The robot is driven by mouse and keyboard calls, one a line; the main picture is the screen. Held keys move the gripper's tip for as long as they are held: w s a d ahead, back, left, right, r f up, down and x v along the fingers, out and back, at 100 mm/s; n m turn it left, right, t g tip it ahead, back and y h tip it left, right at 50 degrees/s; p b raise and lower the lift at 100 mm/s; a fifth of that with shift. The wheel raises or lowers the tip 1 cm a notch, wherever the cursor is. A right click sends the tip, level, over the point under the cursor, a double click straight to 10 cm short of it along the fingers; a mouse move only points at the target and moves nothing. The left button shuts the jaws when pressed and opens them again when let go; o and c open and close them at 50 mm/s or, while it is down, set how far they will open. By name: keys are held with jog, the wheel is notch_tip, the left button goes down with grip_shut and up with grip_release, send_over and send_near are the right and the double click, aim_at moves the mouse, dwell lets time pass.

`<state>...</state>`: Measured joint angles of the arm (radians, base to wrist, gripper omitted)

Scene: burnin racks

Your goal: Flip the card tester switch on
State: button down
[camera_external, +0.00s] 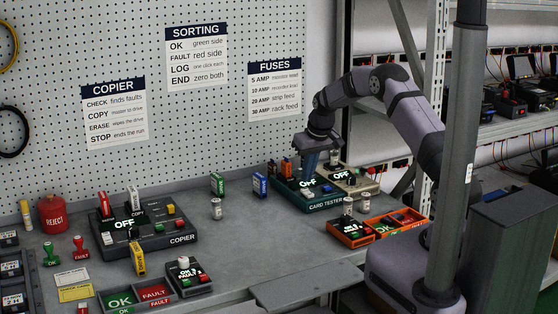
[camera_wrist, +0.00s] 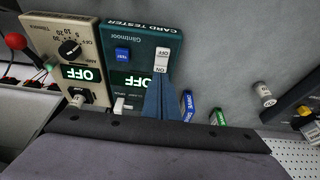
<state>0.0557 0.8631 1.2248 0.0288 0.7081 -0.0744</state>
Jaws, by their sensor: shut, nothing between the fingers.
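The card tester (camera_external: 318,207) is a teal box at the back right of the bench. In the wrist view the card tester (camera_wrist: 103,70) appears upside down, with a lit display (camera_wrist: 129,81) reading OFF and a blue TEST button (camera_wrist: 122,55). Its white switch (camera_wrist: 161,59) is marked OFF and ON. My gripper (camera_external: 308,176) is over the card tester, pointing down. In the wrist view my blue gripper fingers (camera_wrist: 161,84) are shut and empty, with their tips close by the ON end of the switch. I cannot tell whether they touch it.
A beige unit (camera_wrist: 50,43) with a dial and a display reading OFF stands right beside the tester. Orange trays (camera_external: 350,235) lie in front.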

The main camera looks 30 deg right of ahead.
aim_at(305, 189)
jog(key=shift+s+p+x, duration=0.25)
jog(key=shift+p+x, duration=0.15)
jog(key=shift+x, duration=0.8)
jog(key=shift+b+x, duration=0.8)
jog(key=shift+b, duration=0.25)
jog(key=shift+w+r+b, duration=0.1)
jog(key=shift+r+b, duration=0.2)
jog(key=shift+r, duration=0.05)
jog(key=shift+f, duration=0.1)
